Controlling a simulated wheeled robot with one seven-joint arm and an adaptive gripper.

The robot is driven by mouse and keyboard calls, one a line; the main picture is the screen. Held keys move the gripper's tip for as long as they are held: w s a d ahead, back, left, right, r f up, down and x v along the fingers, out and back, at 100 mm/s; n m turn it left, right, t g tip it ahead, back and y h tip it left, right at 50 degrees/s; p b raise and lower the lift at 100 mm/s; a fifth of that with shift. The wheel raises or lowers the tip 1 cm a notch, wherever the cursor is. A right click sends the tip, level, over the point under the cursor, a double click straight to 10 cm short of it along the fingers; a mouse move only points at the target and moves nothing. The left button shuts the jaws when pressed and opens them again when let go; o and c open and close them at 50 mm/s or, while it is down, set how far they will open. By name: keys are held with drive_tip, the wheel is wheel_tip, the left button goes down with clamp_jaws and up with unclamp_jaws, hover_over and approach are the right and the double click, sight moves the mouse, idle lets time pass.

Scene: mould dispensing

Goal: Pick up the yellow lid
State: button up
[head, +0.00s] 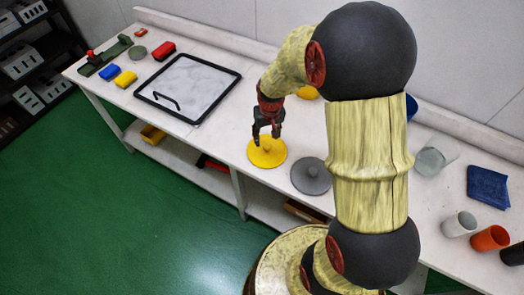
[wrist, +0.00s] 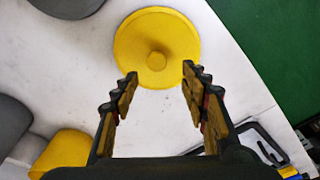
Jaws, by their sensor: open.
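The yellow lid (head: 268,155) is a round disc with a small knob in its middle, lying flat on the white bench near the front edge. In the wrist view the lid (wrist: 156,30) lies past my fingertips, with its knob roughly in line with the gap between them. My gripper (head: 266,138) points down over the lid in the head view. The gripper (wrist: 158,72) is open and empty in the wrist view. I cannot tell the exact height of the fingertips above the lid.
A grey lid (head: 310,178) lies just right of the yellow lid. A black-framed tray (head: 188,85) is to the left. A yellow object (head: 307,92) is partly hidden behind my arm. Several cups, including an orange cup (head: 490,238), and a blue cloth (head: 488,187) are at the right.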

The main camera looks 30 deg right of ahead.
sight(267, 146)
drive_tip(key=f, duration=0.2)
drive_tip(key=f+b, duration=0.1)
drive_tip(key=f, duration=0.4)
drive_tip(key=shift+w+d+b, duration=0.2)
drive_tip(key=shift+d+b, duration=0.05)
drive_tip(key=shift+b, duration=0.05)
drive_tip(key=shift+c, duration=0.6)
clamp_jaws()
drive_tip(key=shift+r, duration=0.1)
